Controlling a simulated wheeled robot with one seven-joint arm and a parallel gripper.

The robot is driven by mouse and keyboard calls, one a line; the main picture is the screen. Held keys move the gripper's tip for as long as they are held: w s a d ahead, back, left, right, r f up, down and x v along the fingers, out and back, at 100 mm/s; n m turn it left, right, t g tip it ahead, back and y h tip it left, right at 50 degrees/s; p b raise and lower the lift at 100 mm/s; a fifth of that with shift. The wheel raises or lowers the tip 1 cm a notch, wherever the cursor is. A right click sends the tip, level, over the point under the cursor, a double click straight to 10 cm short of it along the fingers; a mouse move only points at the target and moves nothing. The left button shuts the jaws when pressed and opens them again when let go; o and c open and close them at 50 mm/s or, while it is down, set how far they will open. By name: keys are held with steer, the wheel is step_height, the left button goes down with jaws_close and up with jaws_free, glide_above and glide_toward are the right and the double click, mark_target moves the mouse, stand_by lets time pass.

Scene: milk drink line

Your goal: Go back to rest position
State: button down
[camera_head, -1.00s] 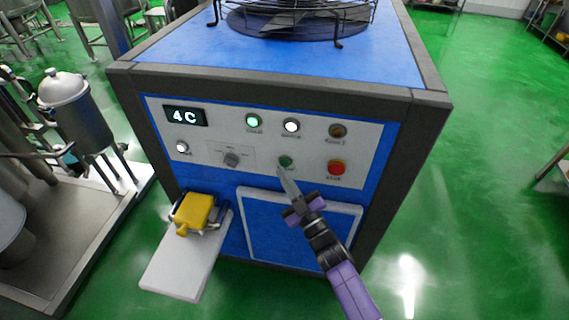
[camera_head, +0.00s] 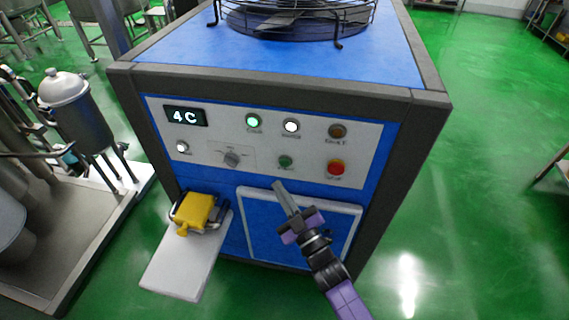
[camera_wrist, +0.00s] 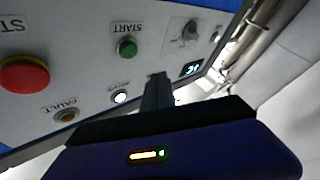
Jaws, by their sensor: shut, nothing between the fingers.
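My gripper (camera_head: 279,188) is shut and empty. In the head view its tip is below the green START button (camera_head: 285,161), apart from it, in front of the white-framed lower panel (camera_head: 254,225) of the blue cabinet. In the wrist view my gripper (camera_wrist: 158,82) points at the control panel, with the green START button (camera_wrist: 127,48) up and left of its tip. The red stop button (camera_head: 336,168) is right of the START button; it also shows large in the wrist view (camera_wrist: 24,76). The display (camera_head: 185,116) reads 4C.
A green lamp (camera_head: 253,121) and a white lamp (camera_head: 291,126) are lit; the fault lamp (camera_head: 337,131) looks dark. A yellow device (camera_head: 195,211) sits on a white shelf (camera_head: 178,272) at the lower left. A metal vessel (camera_head: 76,110) stands left. Green floor is free at right.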

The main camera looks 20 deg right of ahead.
stand_by(0.4)
steer(key=s+r+m+g+h, duration=0.1)
steer(key=s+r+m+g, duration=0.2)
steer(key=s, duration=1.7)
steer(key=s+r+m+g+h, duration=0.1)
steer(key=s+r+m+g, duration=0.2)
steer(key=s, duration=1.8)
steer(key=shift+s+d+r+m+h, duration=0.25)
steer(key=shift+r+m, duration=0.25)
steer(key=shift+r, duration=0.65)
